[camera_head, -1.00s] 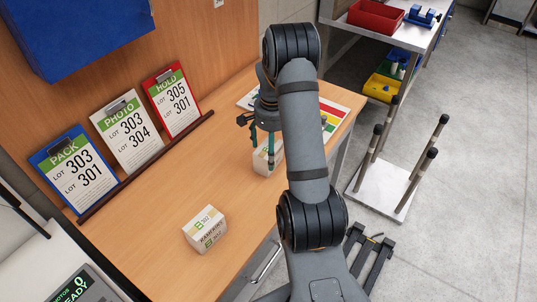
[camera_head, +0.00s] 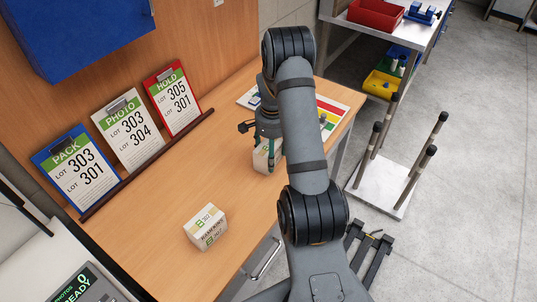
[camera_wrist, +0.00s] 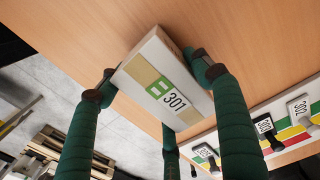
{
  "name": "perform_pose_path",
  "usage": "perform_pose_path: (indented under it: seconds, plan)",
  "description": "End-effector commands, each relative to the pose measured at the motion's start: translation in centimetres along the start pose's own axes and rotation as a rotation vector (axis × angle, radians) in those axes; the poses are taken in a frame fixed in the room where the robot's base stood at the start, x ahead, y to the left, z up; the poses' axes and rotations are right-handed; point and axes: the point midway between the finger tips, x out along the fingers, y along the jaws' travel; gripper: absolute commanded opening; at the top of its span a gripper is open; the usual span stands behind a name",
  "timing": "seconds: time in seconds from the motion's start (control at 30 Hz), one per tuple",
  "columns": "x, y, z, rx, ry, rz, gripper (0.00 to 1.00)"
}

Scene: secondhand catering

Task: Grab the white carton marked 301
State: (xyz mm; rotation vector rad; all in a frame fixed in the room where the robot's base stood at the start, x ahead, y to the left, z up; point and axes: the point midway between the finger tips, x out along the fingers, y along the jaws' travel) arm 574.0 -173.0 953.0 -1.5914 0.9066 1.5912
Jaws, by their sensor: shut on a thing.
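The white carton marked 301 (camera_wrist: 165,85) has a green label and a tan band, and fills the middle of the wrist view. My gripper (camera_wrist: 152,82) has its dark green fingers around this carton, shut on it, at the table's right edge. In the head view the same carton (camera_head: 263,158) is partly hidden behind my arm and fingers, and my gripper (camera_head: 267,150) comes down over it. I cannot tell whether the carton still touches the table.
Another carton, marked 302 (camera_head: 205,227), stands nearer on the wooden table (camera_head: 160,210). Boards reading PACK (camera_head: 72,170), PHOTO (camera_head: 128,131) and HOLD (camera_head: 172,100) lean along the back. A colour-striped mat (camera_head: 335,108) with tags lies at the far end. The table's middle is clear.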

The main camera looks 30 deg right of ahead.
Motion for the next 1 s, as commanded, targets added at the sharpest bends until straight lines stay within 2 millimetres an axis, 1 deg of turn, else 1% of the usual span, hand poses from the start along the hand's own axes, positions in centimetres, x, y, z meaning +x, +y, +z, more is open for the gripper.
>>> perform_pose_path:
  seconds: [0.07,0.53,0.83,0.93,1.0]
  plan:
    - [0.0,0.0,0.0,0.0,0.0,0.0,0.54]
    - [0.0,0.0,0.0,0.0,0.0,0.0,0.27]
    - [-0.2,0.0,-0.1,0.0,0.001,-0.001,0.26]
    - [-0.7,-0.1,-0.1,0.0,0.003,-0.002,0.26]
    - [-1.3,-0.1,-0.1,0.0,0.004,-0.003,0.26]
